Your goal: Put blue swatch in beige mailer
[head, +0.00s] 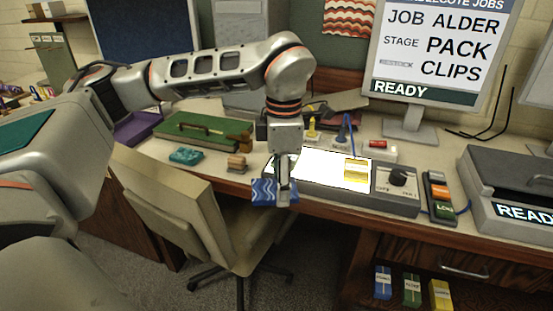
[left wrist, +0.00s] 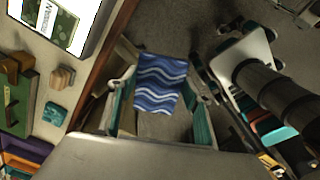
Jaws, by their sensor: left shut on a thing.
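The blue swatch (head: 263,192), with white wavy lines, is held in my left gripper (head: 284,196) in front of the desk's front edge, above the seat area of a beige chair. The left wrist view shows the swatch (left wrist: 160,82) between the two fingers of my left gripper (left wrist: 161,108), its far end reaching past the fingertips. The gripper is shut on it. I cannot make out a beige mailer in either view.
The beige chair (head: 172,205) stands close to the desk. Small boxes (head: 411,289) stand on a lower shelf.

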